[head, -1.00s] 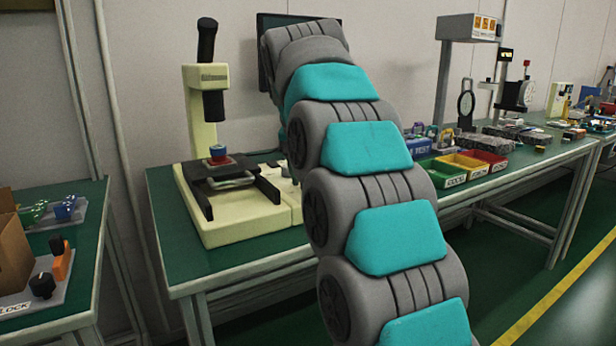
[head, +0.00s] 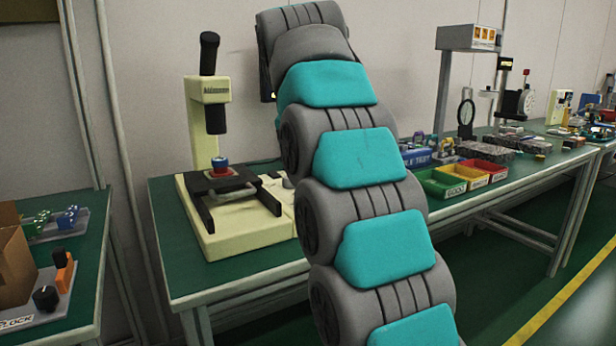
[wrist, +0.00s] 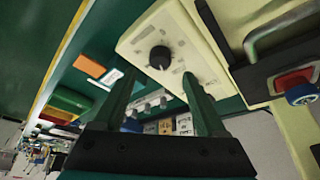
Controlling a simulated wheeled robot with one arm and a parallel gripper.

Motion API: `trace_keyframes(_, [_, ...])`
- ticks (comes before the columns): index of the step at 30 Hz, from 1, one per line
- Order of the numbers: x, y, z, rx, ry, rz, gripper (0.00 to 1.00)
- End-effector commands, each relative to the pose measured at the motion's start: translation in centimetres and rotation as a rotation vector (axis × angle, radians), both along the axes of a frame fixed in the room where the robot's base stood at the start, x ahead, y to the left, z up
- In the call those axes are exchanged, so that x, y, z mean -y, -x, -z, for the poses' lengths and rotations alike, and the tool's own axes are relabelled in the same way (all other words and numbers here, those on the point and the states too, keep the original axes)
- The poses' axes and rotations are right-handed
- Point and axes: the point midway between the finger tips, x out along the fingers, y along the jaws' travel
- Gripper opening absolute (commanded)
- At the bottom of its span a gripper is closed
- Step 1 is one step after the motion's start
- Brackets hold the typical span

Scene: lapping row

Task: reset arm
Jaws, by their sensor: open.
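My arm, grey with teal pads, rises through the middle of the head view and hides part of the bench behind it. My gripper (wrist: 160,100) shows in the wrist view with its two dark green fingers apart and nothing between them. In that view the fingers point toward a cream machine panel (wrist: 180,45) with a black knob (wrist: 160,57). In the head view my gripper is hidden behind the arm.
A cream microscope-like machine (head: 235,235) stands on the green bench (head: 200,275), with a blue and red piece (head: 220,166) on its stage. Green (head: 440,183), yellow and red bins lie right of my arm. A cardboard box (head: 15,260) sits on the left bench.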

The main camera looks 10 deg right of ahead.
Motion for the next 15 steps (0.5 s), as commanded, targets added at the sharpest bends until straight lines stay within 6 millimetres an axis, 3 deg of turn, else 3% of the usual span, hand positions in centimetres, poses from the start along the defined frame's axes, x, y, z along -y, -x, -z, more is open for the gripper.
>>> trace_keyframes(1, [-0.13, 0.25, -1.22, -0.001, 0.000, 0.000, 0.74])
trace_keyframes(4, [-0.34, 0.57, -1.95, -0.001, 0.000, 0.000, 0.74])
trace_keyframes(15, [-0.48, 0.75, -1.96, -0.004, 0.001, 0.000, 0.74])
